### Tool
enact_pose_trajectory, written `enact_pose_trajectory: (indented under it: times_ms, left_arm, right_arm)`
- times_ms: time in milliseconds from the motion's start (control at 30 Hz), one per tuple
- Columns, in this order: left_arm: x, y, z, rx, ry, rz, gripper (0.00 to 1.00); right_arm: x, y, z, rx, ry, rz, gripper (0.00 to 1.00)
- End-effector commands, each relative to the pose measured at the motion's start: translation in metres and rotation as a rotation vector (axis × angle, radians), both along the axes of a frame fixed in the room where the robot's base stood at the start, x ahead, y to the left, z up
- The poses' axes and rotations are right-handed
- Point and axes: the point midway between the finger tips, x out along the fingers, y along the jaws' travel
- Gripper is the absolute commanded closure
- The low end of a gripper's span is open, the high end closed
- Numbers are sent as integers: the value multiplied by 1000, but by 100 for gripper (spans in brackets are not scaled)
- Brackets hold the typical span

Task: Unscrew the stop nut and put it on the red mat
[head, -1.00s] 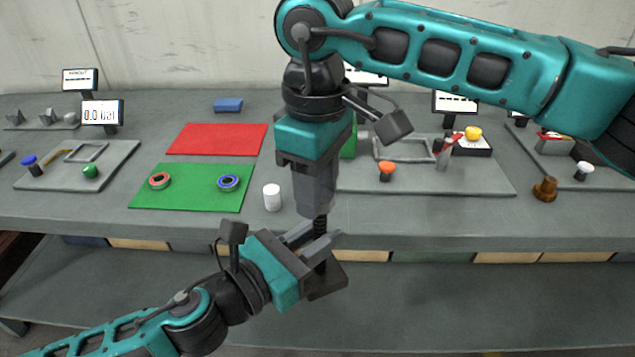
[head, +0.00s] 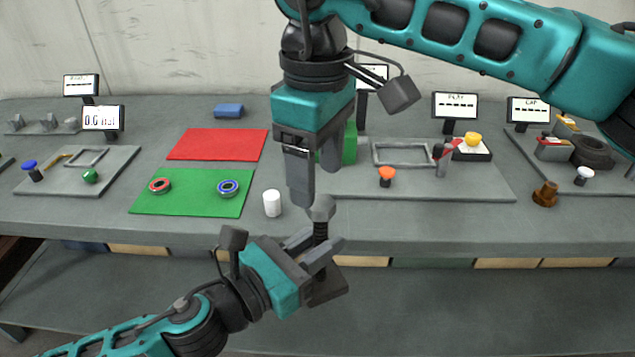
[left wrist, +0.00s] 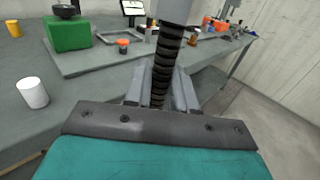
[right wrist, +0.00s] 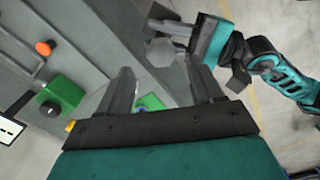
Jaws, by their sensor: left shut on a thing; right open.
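The stop nut, a grey hexagonal piece (head: 321,208), sits on top of a dark threaded screw (head: 320,232). My left gripper (head: 320,254) is shut on the screw, which stands upright in front of the table edge. The screw also shows between the fingers in the left wrist view (left wrist: 165,62). My right gripper (head: 315,176) is open just above and left of the nut, apart from it. In the right wrist view the hexagonal nut (right wrist: 160,52) lies beyond the open fingers. The red mat (head: 217,144) lies bare on the table, behind the green mat (head: 190,200).
The green mat holds a red-rimmed ring (head: 160,186) and a blue-rimmed ring (head: 228,188). A white cylinder (head: 272,203) stands right of it. A green block (head: 350,145) stands behind my right gripper. Grey trays with small parts lie left and right. A blue block (head: 228,110) lies behind the red mat.

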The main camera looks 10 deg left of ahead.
Motion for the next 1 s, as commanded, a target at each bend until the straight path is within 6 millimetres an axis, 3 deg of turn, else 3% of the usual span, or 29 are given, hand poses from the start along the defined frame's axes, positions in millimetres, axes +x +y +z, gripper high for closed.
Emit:
enact_pose_trajectory:
  times_ms: [200,367,1000]
  left_arm:
    - [1,0,4,-4,-7,-1,100]
    - [1,0,4,-4,-7,-1,100]
    - [1,0,4,-4,-7,-1,100]
  right_arm:
    - [0,0,9,-2,1,-36,38]
    - [0,0,10,-1,1,-212,38]
    - [-1,-2,21,-3,-5,-1413,38]
